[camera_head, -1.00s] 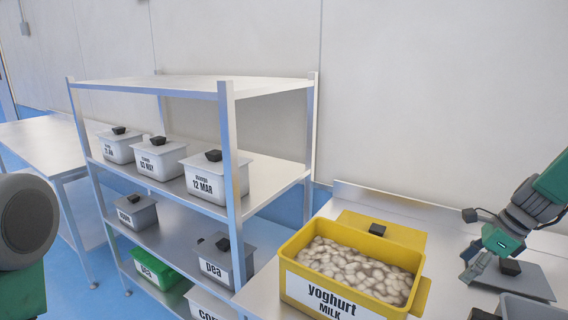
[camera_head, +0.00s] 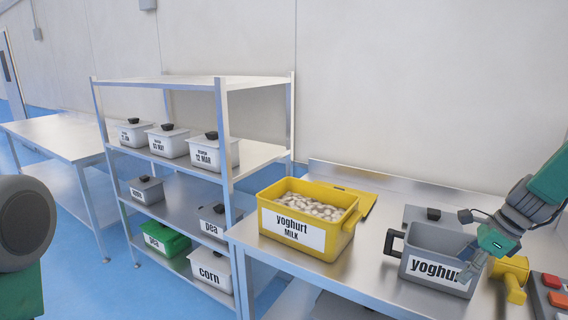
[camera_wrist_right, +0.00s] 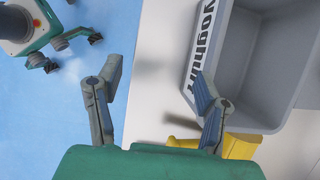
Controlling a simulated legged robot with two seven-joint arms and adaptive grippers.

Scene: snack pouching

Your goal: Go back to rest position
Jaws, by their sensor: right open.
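My right gripper (camera_head: 472,268) is at the right of the head view, by the right front corner of a grey yoghurt box (camera_head: 441,247). In the right wrist view its two fingers (camera_wrist_right: 156,92) are spread apart with nothing between them. The grey box (camera_wrist_right: 262,60) lies beside the right finger; I cannot tell whether they touch. My left gripper is not in view; only part of my left arm shows at the left edge of the head view.
A yellow yoghurt bin (camera_head: 341,244) full of pale pieces stands on the metal table (camera_head: 385,290). A yellow tool (camera_head: 514,279) and a button panel (camera_head: 552,297) lie right of the grey box. A shelf rack (camera_head: 223,150) with several labelled boxes stands left.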

